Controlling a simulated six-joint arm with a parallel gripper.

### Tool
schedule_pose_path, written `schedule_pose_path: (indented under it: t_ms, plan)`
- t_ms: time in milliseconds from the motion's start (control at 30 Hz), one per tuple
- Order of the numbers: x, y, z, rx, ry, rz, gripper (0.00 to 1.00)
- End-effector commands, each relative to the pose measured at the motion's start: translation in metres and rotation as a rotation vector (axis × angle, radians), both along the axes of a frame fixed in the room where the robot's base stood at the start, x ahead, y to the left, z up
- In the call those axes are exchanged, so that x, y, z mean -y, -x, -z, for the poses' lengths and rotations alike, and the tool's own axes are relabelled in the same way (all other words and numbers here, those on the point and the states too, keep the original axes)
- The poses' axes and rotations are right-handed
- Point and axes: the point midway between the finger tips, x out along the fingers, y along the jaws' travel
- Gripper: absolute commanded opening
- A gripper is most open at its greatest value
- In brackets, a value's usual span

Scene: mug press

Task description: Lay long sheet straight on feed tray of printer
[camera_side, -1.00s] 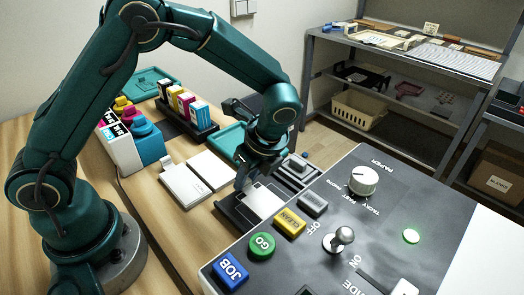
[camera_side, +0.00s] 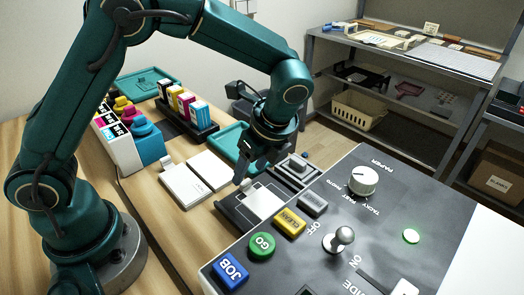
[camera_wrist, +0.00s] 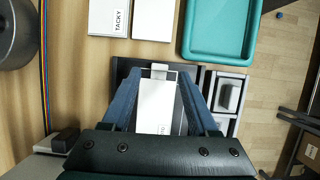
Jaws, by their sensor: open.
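A white sheet (camera_side: 262,202) lies on the dark feed tray (camera_side: 228,212) beside the printer's control panel. In the wrist view the sheet (camera_wrist: 155,105) lies lengthwise on the tray (camera_wrist: 123,70), looking about straight, with a small pale tab (camera_wrist: 159,68) at its far end. My gripper (camera_side: 256,176) is open just above the tray. In the wrist view its blue fingers (camera_wrist: 158,88) stand apart on either side of the sheet, with nothing visibly held. The sheet's near end is hidden by my gripper's body.
The control panel (camera_side: 380,215) with buttons, knob and lever fills the right front. Two white stacks (camera_side: 185,187) lie left of the tray. A teal tray (camera_side: 228,142), an ink cartridge rack (camera_side: 190,120) and colored bottles (camera_side: 140,127) stand behind. Shelves (camera_side: 400,85) stand farther back.

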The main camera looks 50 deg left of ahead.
Motion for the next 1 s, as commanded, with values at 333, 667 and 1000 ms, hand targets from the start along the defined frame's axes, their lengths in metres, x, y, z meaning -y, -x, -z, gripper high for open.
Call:
schedule_pose_path:
  t_ms: [333,667,1000]
  plan:
    - [0.026,-0.002,-0.061,0.002,0.002,0.002,0.60]
    - [0.027,0.003,-0.083,0.031,0.023,-0.047,0.60]
    - [-0.005,0.049,-0.120,0.317,0.257,-0.553,0.60]
